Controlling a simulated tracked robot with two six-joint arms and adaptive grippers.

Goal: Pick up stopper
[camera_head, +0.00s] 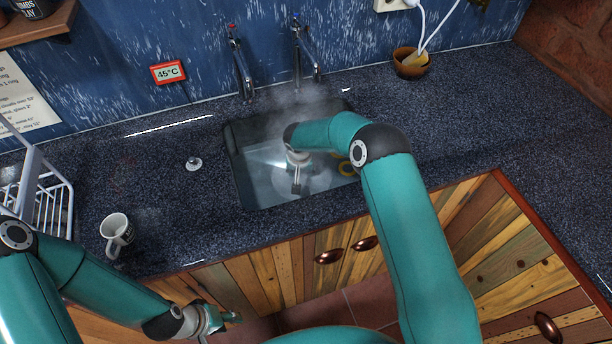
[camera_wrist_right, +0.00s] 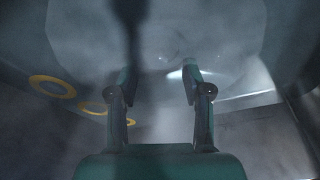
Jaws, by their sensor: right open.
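A small pale round stopper (camera_head: 194,163) with a knob on top sits on the dark counter, left of the sink. My right gripper (camera_head: 297,188) is down inside the steaming sink (camera_head: 233,160), to the right of the stopper and apart from it. In the right wrist view the right gripper (camera_wrist_right: 160,85) has its fingers spread with nothing between them. A large pale round shape (camera_wrist_right: 205,45) lies beyond the fingertips, blurred by steam. My left gripper (camera_head: 228,318) hangs low in front of the cabinets, far from the stopper; its fingers are too small to judge.
Two taps (camera_head: 240,70) (camera_head: 303,50) stand behind the sink. Yellow rings (camera_head: 346,168) show in the sink, also in the right wrist view (camera_wrist_right: 52,86). The counter around the stopper is clear.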

